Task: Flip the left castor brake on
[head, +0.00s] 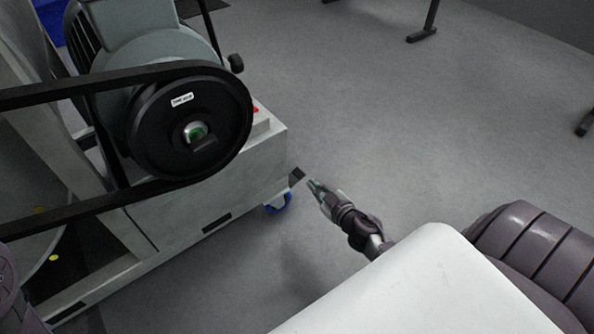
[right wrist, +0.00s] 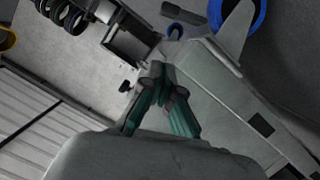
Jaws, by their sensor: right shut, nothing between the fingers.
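A blue castor (head: 279,204) sits under the near right corner of the pale machine base (head: 215,190) in the head view. A small black lever or tab (head: 297,175) sticks out beside that corner, above the castor; I cannot tell its brake position. My right gripper (head: 313,184) is shut and empty, with its fingertips just right of the tab and a small gap between them in the picture. In the right wrist view the closed fingers (right wrist: 156,70) are in front of grey framework, with blue round parts (right wrist: 262,18) beyond. My left gripper is out of view.
A large black pulley (head: 160,135) with a belt stands on the machine, above and left of the castor. Grey floor (head: 370,110) is open to the right, with dark stand feet (head: 423,36) farther back. A pale part of my body fills the bottom right.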

